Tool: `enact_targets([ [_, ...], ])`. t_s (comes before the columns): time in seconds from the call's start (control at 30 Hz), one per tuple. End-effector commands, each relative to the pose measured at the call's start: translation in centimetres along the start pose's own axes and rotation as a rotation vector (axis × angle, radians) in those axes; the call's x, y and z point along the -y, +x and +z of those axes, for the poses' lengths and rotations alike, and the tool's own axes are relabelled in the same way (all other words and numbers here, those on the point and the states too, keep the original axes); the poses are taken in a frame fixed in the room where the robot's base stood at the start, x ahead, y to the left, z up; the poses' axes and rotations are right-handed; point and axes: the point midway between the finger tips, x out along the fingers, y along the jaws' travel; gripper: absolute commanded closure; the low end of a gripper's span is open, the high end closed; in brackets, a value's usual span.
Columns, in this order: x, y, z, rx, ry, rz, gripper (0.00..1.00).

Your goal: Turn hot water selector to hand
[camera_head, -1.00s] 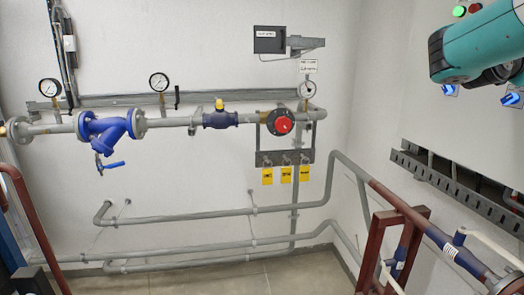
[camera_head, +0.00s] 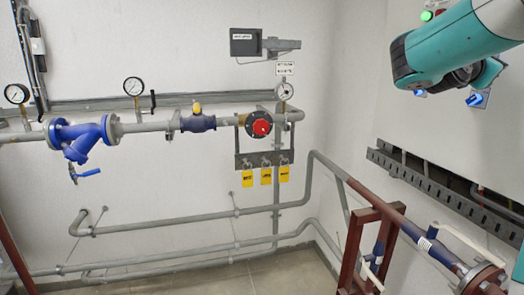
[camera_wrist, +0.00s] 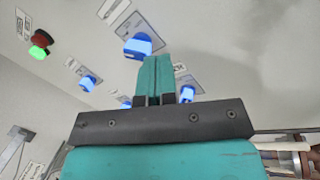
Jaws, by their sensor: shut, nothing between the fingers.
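Several blue selector knobs sit on a light panel; their labels are too blurred to read, so I cannot tell which is the hot water selector. In the wrist view the largest knob (camera_wrist: 138,46) is just left of the fingertips of my gripper (camera_wrist: 155,60). Another knob (camera_wrist: 87,82) is further left, and one (camera_wrist: 187,94) shows right of the fingers. A further knob (camera_wrist: 125,104) is partly hidden by my gripper. My teal fingers are shut and empty; contact with a knob cannot be told.
A green lamp (camera_wrist: 38,52) and a red button (camera_wrist: 41,38) are on the panel at left. A slotted dark cable tray (camera_head: 440,185) runs below the panel. Pipes with a blue strainer (camera_head: 82,138) line the back wall. A brown pipe stand (camera_head: 365,240) is at lower right.

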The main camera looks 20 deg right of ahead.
Motion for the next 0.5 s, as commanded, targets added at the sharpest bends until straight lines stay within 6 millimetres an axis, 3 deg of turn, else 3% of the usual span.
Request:
enact_targets([
  [0.3,-1.0,-3.6,0.0,-0.002,0.0,0.001,1.0],
  [0.5,-1.0,-4.1,0.0,0.0,0.001,-0.001,1.0],
])
